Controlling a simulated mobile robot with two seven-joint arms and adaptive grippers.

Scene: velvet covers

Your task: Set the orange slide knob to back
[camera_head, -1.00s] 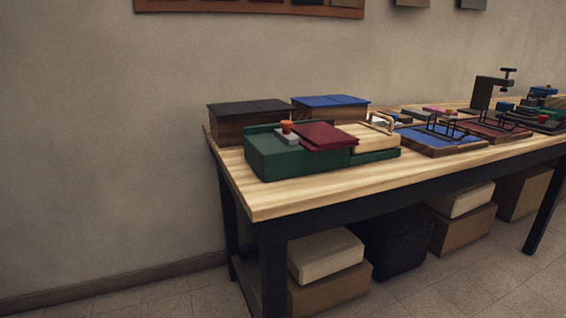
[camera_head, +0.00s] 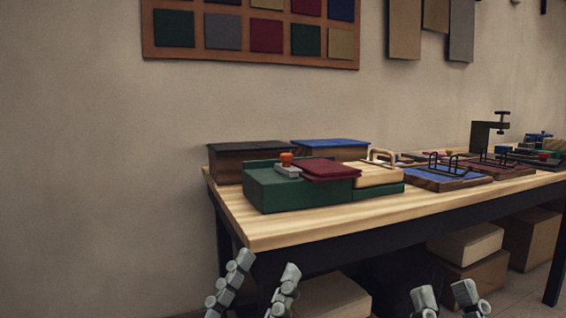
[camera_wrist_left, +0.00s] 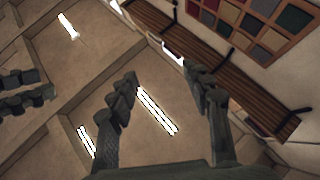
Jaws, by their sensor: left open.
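The orange slide knob (camera_head: 287,159) sits on a small grey slider block (camera_head: 287,170) on top of the green box (camera_head: 262,190), near the left end of the workbench. A dark red velvet cover (camera_head: 326,170) lies just right of the knob. My left gripper (camera_head: 262,272) is at the bottom of the head view, open and empty, below and in front of the bench edge. Its two fingers stand apart in the left wrist view (camera_wrist_left: 160,88), with nothing between them. My right gripper (camera_head: 446,292) shows its fingertips apart at the bottom right, empty.
The wooden bench (camera_head: 290,225) has a bare front strip. Behind the green box stand boxes with black (camera_head: 250,147) and blue (camera_head: 328,142) tops. A wooden block with a handle (camera_head: 376,172) is to its right, then a blue tray (camera_head: 440,178). A swatch board (camera_head: 250,58) hangs above.

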